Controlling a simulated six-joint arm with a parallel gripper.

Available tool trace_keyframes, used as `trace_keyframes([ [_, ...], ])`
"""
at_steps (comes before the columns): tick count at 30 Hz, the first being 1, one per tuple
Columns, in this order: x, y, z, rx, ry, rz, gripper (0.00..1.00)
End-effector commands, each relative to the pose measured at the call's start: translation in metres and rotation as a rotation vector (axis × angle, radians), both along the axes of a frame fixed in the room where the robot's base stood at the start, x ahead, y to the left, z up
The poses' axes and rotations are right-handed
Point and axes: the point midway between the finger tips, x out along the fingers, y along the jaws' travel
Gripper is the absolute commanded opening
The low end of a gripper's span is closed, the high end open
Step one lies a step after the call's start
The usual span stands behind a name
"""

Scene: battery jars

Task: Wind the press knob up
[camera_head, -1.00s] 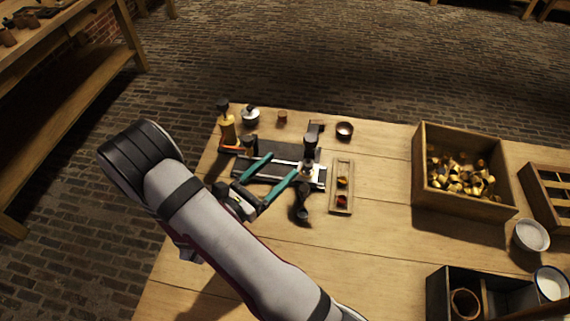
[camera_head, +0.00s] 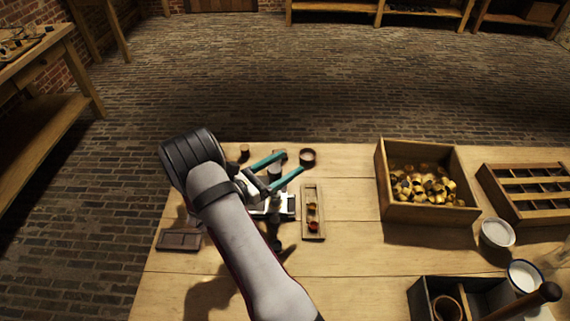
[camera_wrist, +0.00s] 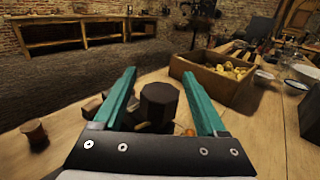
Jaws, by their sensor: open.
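The press (camera_head: 283,206) stands on the table left of the middle, mostly covered by my arm and gripper in the head view. Its dark, faceted knob (camera_wrist: 159,104) is upright in the wrist view, between my two teal fingers and a little beyond the palm. The knob also shows, partly hidden, in the head view (camera_head: 275,172). My gripper (camera_head: 293,161) is open, with one finger on each side of the knob. In the wrist view the gripper (camera_wrist: 160,73) shows gaps on both sides of the knob, so I see no contact.
A narrow wooden tray (camera_head: 313,229) with small coloured pieces lies just right of the press. A wooden crate (camera_head: 438,214) of brass pieces is further right. A dark flat tray (camera_head: 180,240) lies at the left edge.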

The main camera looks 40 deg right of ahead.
Motion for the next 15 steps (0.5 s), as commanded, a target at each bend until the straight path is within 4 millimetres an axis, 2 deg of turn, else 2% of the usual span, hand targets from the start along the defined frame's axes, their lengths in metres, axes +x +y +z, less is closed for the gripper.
trace_keyframes([
  [9, -0.0005, -0.0048, -0.0001, 0.000, 0.000, 0.000, 0.74],
  [11, -0.0005, -0.0047, -0.0001, 0.000, 0.000, 0.000, 0.65],
  [15, -0.0005, -0.0046, -0.0001, 0.000, 0.000, 0.000, 0.40],
])
